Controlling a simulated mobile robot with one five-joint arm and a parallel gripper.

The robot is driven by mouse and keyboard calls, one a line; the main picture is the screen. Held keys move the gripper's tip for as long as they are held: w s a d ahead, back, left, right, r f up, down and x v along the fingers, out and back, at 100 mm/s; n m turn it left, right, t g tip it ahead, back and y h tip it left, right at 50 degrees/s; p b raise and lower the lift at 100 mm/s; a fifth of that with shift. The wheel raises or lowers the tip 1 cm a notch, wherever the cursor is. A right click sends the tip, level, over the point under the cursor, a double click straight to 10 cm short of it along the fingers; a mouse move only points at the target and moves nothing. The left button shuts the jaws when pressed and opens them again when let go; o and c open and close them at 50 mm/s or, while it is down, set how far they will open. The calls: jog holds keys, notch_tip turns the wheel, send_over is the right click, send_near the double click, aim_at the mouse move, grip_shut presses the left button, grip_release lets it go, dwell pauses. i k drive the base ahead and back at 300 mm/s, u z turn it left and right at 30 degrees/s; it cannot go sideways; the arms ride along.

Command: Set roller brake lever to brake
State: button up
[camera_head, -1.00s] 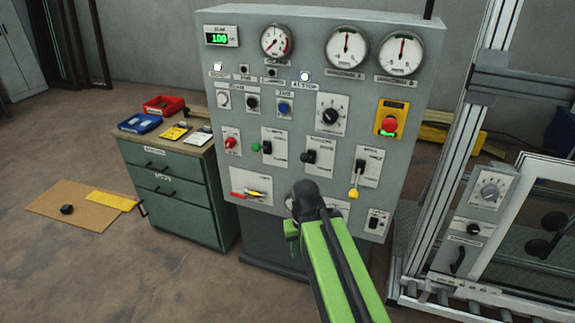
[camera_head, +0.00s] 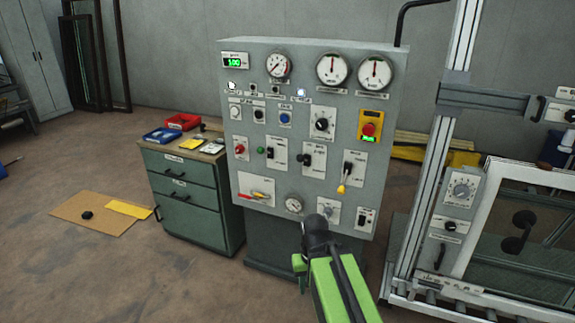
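The grey control panel (camera_head: 385,205) stands upright in the middle of the head view. It carries several levers and switches, with labels too small to read, so I cannot tell which is the roller brake lever. A lever with a yellow handle (camera_head: 342,187) points down at the panel's right side. Two black-handled levers, one on the left (camera_head: 277,159) and one on the right (camera_head: 306,160), sit in white plates at mid height. A red and yellow lever (camera_head: 258,195) is at lower left. My green arm rises in front of the panel's lower edge, apart from these levers.
A green drawer cabinet (camera_head: 196,205) with red and blue trays stands left of the panel. A metal frame with a glazed door (camera_head: 520,225) stands close on the right. Cardboard (camera_head: 88,217) lies on the floor at left. Open floor lies at front left.

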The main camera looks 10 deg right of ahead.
aim_at(300, 158)
jog(key=z, duration=0.15)
jog(key=i, duration=0.95)
jog(key=z, duration=0.5)
jog(key=k, duration=0.1)
jog(key=u, duration=3.05)
jog(key=k, duration=1.1)
jog(key=z, duration=1)
jog(key=i, duration=0.95)
jog(key=u, duration=0.1)
